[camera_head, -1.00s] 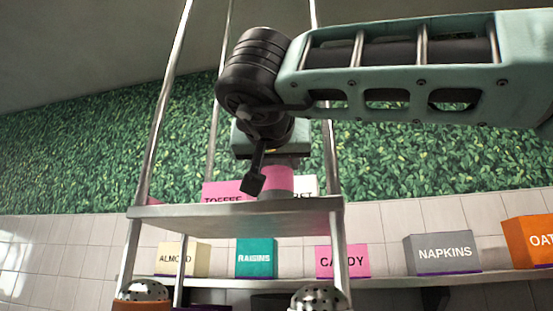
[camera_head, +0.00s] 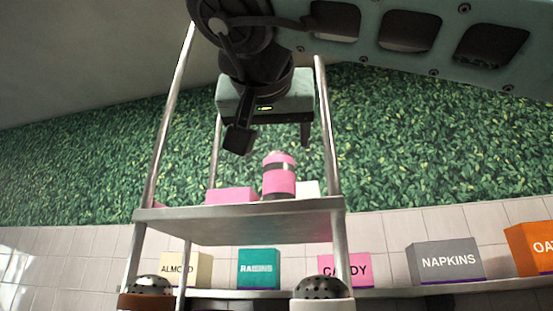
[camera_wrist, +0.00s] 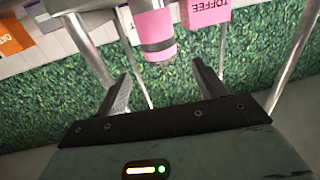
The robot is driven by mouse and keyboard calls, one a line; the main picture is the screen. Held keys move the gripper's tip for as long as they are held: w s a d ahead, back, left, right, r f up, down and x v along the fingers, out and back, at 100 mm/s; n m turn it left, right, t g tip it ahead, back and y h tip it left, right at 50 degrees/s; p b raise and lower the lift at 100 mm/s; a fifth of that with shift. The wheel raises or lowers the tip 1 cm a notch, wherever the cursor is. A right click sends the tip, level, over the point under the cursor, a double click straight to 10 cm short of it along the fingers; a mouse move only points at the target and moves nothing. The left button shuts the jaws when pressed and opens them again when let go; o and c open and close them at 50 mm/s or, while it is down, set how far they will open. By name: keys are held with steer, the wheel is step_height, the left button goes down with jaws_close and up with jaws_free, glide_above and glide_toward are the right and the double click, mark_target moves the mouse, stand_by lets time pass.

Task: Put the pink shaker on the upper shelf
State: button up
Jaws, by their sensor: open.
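The pink shaker (camera_head: 279,178), with a dark band around it, stands upright on the upper shelf (camera_head: 190,215) of a metal rack. My gripper (camera_head: 271,137) is open and empty above the shaker, apart from it. In the wrist view the shaker (camera_wrist: 155,28) shows beyond my open fingertips (camera_wrist: 160,85), with nothing held between them.
A pink toffee box (camera_head: 231,195) and a white box (camera_head: 308,188) are on the upper shelf beside the shaker. Metal posts (camera_head: 327,130) rise around the shelf. Below are two perforated-top shakers (camera_head: 321,288) and several boxes, including napkins (camera_head: 446,262).

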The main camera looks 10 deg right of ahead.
steer(key=shift+v, duration=1.2)
steer(key=shift+s, duration=0.1)
